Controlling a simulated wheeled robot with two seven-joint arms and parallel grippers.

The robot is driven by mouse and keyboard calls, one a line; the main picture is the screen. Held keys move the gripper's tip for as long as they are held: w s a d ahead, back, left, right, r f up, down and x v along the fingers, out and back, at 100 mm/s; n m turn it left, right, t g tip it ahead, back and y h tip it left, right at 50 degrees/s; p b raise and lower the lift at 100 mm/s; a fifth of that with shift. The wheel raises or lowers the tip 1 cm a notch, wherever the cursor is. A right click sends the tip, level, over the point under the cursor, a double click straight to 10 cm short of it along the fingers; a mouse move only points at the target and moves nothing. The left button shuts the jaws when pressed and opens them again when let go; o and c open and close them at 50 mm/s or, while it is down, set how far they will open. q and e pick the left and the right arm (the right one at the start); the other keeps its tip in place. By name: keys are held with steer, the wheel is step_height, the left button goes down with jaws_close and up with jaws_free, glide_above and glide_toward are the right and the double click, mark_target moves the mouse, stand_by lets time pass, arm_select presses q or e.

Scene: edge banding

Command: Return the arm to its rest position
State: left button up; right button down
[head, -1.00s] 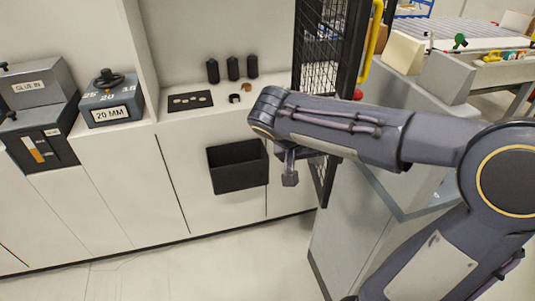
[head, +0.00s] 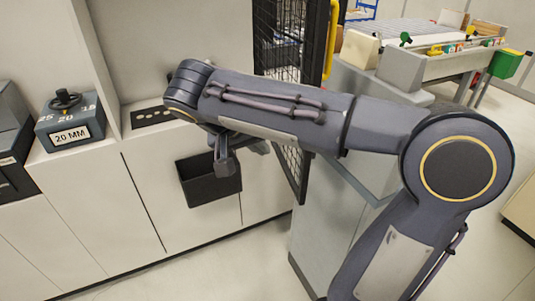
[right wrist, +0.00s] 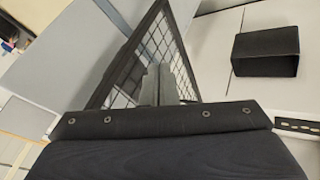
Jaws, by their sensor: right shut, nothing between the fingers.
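My right arm comes in from the right in the head view and reaches across the middle. My right gripper (head: 224,160) hangs below the end of the forearm, in front of the black bin on the cabinet face. Its fingers are shut with nothing held. In the right wrist view, the shut fingers (right wrist: 158,85) point toward the black mesh panel. My left gripper is not in view.
The black bin (head: 210,186) is fixed to the white cabinet front, and also shows in the right wrist view (right wrist: 266,52). A black mesh guard (head: 293,165) and a grey cabinet (head: 325,235) stand close by the forearm. A 20 MM dial box (head: 70,125) sits left.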

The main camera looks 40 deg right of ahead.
steer(key=s+a+f+n+t+y, duration=0.4)
steer(key=s+a+f+y, duration=0.6)
steer(key=s+f, duration=0.3)
steer(key=shift+s+f+n+t+y, duration=0.4)
steer(key=shift+f+n+y, duration=0.25)
steer(key=shift+n, duration=0.25)
